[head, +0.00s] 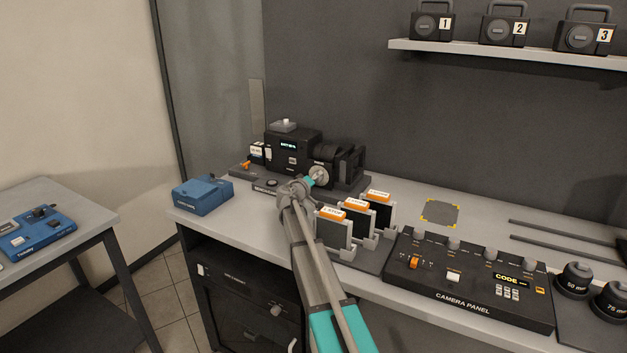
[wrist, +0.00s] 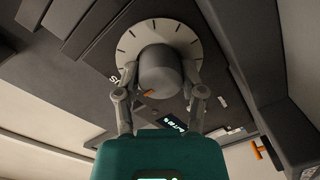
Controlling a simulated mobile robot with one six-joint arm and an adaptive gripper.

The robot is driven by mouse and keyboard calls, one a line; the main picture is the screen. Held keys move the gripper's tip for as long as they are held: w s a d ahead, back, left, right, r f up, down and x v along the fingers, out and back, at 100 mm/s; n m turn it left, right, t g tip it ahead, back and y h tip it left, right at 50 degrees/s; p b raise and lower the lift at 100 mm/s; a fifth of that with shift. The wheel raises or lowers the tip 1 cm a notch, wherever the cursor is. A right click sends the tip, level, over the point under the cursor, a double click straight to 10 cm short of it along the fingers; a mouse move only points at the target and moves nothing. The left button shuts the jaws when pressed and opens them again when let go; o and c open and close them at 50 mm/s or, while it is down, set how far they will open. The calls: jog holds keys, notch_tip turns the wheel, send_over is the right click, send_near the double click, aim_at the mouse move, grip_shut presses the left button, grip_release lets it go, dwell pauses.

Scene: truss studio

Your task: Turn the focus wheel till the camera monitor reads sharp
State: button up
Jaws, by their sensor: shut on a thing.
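The black camera (head: 294,147) stands at the back left of the bench, with a small lit display (head: 288,145) on its side. That lit display also shows in the wrist view (wrist: 173,124), too small to read. The focus wheel (head: 318,174) is a pale dial on the camera's near side. In the wrist view the wheel (wrist: 184,34) shows dark tick marks around a grey knob (wrist: 158,72) with an orange mark. My gripper (wrist: 158,85) is shut on this knob, one finger on each side. In the head view my gripper (head: 308,183) partly covers the wheel.
Several orange-topped filter frames (head: 355,218) stand just right of my arm. A blue box (head: 202,195) sits at the left bench end. The camera panel (head: 468,280) and lenses (head: 576,280) are at the front right. A shelf (head: 510,53) hangs above.

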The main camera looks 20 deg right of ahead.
jog(key=shift+d, duration=0.2)
jog(key=o, duration=1.1)
jog(key=shift+o, duration=0.2)
jog(key=shift+a, duration=0.1)
